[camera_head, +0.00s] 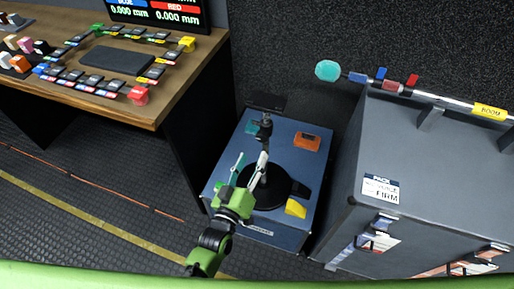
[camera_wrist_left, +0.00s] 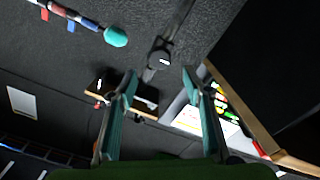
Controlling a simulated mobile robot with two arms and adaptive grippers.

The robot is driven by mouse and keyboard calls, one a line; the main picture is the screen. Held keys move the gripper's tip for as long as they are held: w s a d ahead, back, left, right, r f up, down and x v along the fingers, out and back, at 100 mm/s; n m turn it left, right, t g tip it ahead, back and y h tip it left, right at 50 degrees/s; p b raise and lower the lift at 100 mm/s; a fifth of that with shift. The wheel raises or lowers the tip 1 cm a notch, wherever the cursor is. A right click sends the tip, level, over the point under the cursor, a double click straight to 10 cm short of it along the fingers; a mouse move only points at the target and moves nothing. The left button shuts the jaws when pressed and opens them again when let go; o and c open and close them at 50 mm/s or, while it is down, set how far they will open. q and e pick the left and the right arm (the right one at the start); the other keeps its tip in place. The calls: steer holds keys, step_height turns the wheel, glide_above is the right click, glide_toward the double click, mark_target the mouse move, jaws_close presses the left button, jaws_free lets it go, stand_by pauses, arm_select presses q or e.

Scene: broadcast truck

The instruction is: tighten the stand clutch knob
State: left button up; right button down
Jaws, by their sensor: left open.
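The stand (camera_head: 270,188) has a round black base and stands on a blue case. Its upright rises to a dark clutch (camera_head: 264,130) below a flat black top plate (camera_head: 266,102). My left gripper (camera_head: 250,160) is beside the upright, with its fingers pointing up toward the clutch. In the left wrist view, the dark round clutch (camera_wrist_left: 160,54) on a slim pole appears beyond and between the fingertips of the left gripper (camera_wrist_left: 160,76). The fingers are apart and nothing is seen between them. Which part is the knob itself is too small to tell. My right gripper is out of view.
The blue case (camera_head: 225,180) also carries teal, orange (camera_head: 306,141) and yellow (camera_head: 296,208) pieces. A tall grey case (camera_head: 350,160) stands close at the right, with a boom pole (camera_head: 450,101) on top. A wooden desk (camera_head: 150,113) is at the left.

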arm_select(q)
steer(key=shift+v, duration=2.3)
steer(key=s+a+f+m+g+y, duration=0.1)
steer(key=s+a+f+g, duration=0.2)
steer(key=f, duration=0.7)
steer(key=s+a+f+m+g+y, duration=0.1)
steer(key=s+a+f+g, duration=0.1)
steer(key=s+f, duration=0.6)
steer(key=s+a+f+m+g+y, duration=0.1)
steer(key=s+a+f+g, duration=0.15)
steer(key=f, duration=0.85)
steer(key=s+a+f+g+y, duration=0.1)
steer(key=s+a+f+g, duration=0.2)
steer(key=s, duration=0.5)
steer(key=s+a+f+m+g, duration=0.1)
steer(key=s+a+f+g, duration=0.1)
steer(key=s+a+f, duration=0.2)
steer(key=s+a+f+m+g+y, duration=0.1)
steer(key=s+a+f+g, duration=0.2)
steer(key=s+f, duration=0.5)
steer(key=s+a, duration=0.1)
steer(key=s, duration=0.5)
steer(key=shift+a+f+g+y, duration=0.3)
steer(key=shift+a+f+g, duration=0.05)
